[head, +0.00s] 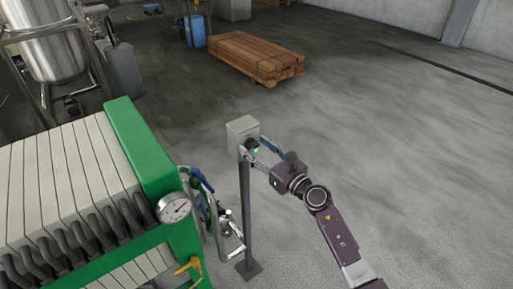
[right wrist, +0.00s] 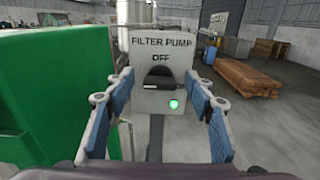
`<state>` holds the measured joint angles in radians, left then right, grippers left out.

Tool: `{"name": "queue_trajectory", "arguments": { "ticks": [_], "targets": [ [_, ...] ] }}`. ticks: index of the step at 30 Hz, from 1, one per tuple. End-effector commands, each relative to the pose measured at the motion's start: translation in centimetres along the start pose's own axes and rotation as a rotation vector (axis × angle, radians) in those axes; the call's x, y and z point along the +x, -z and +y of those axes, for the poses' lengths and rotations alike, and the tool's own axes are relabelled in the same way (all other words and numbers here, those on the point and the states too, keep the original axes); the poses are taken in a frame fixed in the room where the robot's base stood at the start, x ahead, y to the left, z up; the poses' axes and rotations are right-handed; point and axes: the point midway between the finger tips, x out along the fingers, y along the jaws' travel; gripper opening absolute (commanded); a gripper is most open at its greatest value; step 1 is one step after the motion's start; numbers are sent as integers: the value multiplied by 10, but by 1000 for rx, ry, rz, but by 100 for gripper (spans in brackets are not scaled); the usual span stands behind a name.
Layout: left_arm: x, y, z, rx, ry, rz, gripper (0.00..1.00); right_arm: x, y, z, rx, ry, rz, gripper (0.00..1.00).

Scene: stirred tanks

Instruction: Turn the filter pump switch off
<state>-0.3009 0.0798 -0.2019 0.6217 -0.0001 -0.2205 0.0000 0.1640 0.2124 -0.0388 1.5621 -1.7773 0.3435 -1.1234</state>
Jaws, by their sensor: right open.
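The filter pump switch is on a light grey box (head: 243,130) on top of a dark post. In the right wrist view the box (right wrist: 144,98) reads "FILTER PUMP" with "OFF" above a black knob (right wrist: 158,84). The knob's bar looks about level across. A green lamp (right wrist: 174,104) glows at its lower right. My right gripper (head: 257,151) is open in front of the box, its blue-padded fingers left and right of the knob. I see no clear contact with the knob. My left gripper is not in view.
A green-framed filter press (head: 140,150) with a round gauge (head: 174,208) and piping stands close left of the post. Stacked timber (head: 255,57) lies behind on the floor. A steel tank (head: 50,45) stands at the far left. The floor right of the post is clear.

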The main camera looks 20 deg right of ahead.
Motion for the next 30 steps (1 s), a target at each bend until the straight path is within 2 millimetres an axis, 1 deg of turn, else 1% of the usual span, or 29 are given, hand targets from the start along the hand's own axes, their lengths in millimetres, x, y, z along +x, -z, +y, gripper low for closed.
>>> {"name": "queue_trajectory", "arguments": {
  "ticks": [5, 16, 23, 30],
  "targets": [
    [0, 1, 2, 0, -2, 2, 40, 0, 0, 0, 1, 0, 1, 49],
    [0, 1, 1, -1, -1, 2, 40, 0, 1, 0, 1, 0, 1, 8],
    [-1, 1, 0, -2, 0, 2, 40, 0, 0, 0, 15, 0, 1, 7],
    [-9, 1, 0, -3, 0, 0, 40, -1, 0, 0, 113, -1, 4, 7]
  ]
}}
